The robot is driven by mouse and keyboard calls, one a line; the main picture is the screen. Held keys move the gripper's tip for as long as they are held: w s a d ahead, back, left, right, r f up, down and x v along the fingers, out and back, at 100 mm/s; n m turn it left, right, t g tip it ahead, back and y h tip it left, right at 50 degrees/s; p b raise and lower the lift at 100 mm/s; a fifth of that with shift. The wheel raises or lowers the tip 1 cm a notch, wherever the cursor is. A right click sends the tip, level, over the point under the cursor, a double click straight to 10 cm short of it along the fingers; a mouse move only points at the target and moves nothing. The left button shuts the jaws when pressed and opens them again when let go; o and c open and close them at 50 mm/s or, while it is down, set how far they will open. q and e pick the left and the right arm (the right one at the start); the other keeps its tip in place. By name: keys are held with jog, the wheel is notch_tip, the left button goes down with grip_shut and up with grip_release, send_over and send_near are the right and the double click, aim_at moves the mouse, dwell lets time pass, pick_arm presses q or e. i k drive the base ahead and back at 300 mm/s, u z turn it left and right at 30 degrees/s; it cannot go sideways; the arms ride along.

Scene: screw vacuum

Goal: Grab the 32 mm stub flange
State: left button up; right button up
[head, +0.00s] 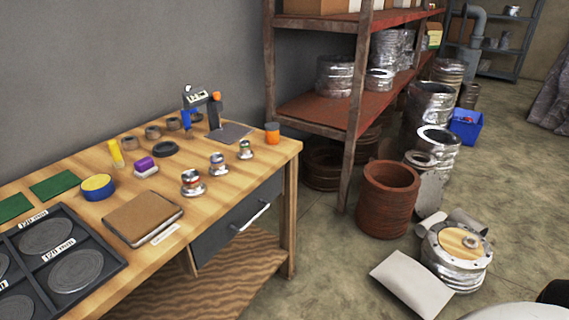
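Three metal stub flanges with coloured bands stand upright on the wooden workbench (235,182), in a row of falling size towards its right end. The nearest and largest flange (193,184) has a red band. The middle flange (218,165) is smaller, and the farthest flange (246,150) is the smallest, with a greenish band. No size marking is readable on any of them, so I cannot tell which is 32 mm. Neither of my grippers shows in the head view.
A brown box (143,215) and a black tray (98,235) of grey discs, some labelled 120 mm, lie at the front left. A black-and-orange tool (208,105) stands at the back. Rusty shelves (320,112) stand beyond the bench.

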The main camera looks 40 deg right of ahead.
aim_at(244, 154)
jog(key=z, duration=2.15)
jog(key=i, duration=2.1)
jog(key=u, duration=2.75)
